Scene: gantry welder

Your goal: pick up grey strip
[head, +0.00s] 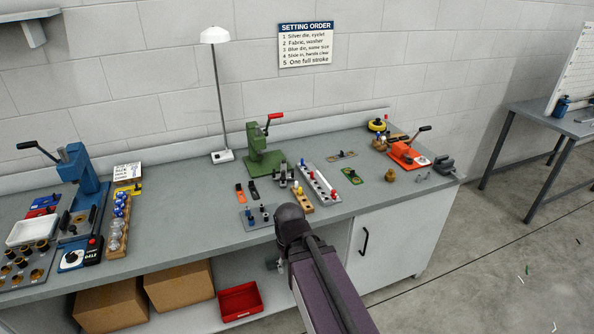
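A small dark grey strip (253,190) lies on the grey bench, in front of the green press. It is the likeliest grey strip, though its details are too small to tell. An orange strip (240,193) lies just left of it. A longer light grey rack (310,178) with upright pegs stands further right. My dark arm rises from the bottom of the head view and ends at the bench's front edge, right of and nearer than the dark strip. My gripper cannot be made out at its end.
A green press (263,155) with a red handle stands behind the strips. A grey plate (247,222) with small dies lies in front of them. A blue press (83,190) is at left, an orange press (406,156) at right. A lamp (222,157) stands at the back.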

